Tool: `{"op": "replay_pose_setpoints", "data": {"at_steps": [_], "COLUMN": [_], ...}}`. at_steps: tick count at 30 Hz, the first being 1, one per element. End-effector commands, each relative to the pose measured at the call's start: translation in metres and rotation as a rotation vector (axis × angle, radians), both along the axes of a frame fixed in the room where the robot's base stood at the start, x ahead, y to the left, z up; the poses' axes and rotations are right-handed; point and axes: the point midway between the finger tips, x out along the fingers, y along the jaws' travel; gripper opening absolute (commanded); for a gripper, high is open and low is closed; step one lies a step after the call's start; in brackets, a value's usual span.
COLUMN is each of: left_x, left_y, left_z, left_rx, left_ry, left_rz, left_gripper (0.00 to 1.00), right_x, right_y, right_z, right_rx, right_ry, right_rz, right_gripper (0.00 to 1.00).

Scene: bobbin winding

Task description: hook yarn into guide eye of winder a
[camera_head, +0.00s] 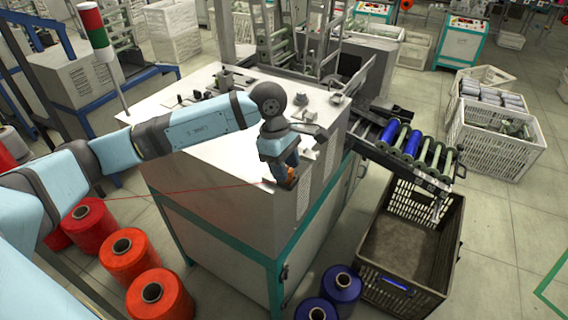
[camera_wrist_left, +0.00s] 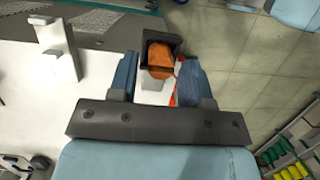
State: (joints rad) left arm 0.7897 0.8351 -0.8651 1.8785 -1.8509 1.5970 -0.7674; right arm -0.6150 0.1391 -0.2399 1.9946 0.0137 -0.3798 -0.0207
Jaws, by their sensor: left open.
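The white winder cabinet (camera_head: 210,165) with a teal frame stands in the middle of the head view. My left gripper (camera_head: 284,183) is at its front top edge, pointing down. A thin red yarn (camera_head: 215,188) runs from the red cones at the left across the cabinet to the gripper. In the left wrist view, the open left gripper (camera_wrist_left: 158,82) has its blue fingers on either side of a white piece and a dark bracket (camera_wrist_left: 160,42) with an orange part (camera_wrist_left: 161,62). The yarn's end and whether it sits in a guide eye cannot be made out. My right gripper is out of view.
Red yarn cones (camera_head: 128,255) stand on the floor at the left, blue cones (camera_head: 341,286) in front. A dark crate (camera_head: 445,240) stands under a roller rack (camera_head: 425,155) with blue bobbins (camera_head: 390,131). White crates (camera_head: 497,140) stand at the right. A striped signal pole (camera_head: 97,35) rises behind my arm.

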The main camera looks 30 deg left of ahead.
Motion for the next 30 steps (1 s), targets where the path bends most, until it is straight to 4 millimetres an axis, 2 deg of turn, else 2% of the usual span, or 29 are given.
{"op": "replay_pose_setpoints", "data": {"at_steps": [3,8,9,17,27,30], "left_x": [0.000,0.000,0.000,0.000,0.000,0.000], "left_y": [0.000,0.000,0.000,0.000,0.000,0.000], "left_z": [0.001,0.001,0.001,0.005,0.042,0.046], "left_rx": [0.000,0.000,0.000,0.000,0.000,-0.001], "left_ry": [0.000,0.000,0.000,-0.001,-0.002,0.000], "left_rz": [0.000,0.000,0.000,0.000,0.001,0.001], "left_gripper": [0.45,0.08,0.05,0.05,0.05,0.05], "right_x": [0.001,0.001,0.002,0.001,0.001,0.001], "right_y": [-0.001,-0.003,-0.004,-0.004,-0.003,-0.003], "right_z": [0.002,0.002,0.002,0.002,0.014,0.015], "right_rx": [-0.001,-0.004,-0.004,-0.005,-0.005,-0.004], "right_ry": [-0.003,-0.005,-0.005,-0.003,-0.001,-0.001], "right_rz": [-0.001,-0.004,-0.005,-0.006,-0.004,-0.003], "right_gripper": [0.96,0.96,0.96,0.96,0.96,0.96]}}
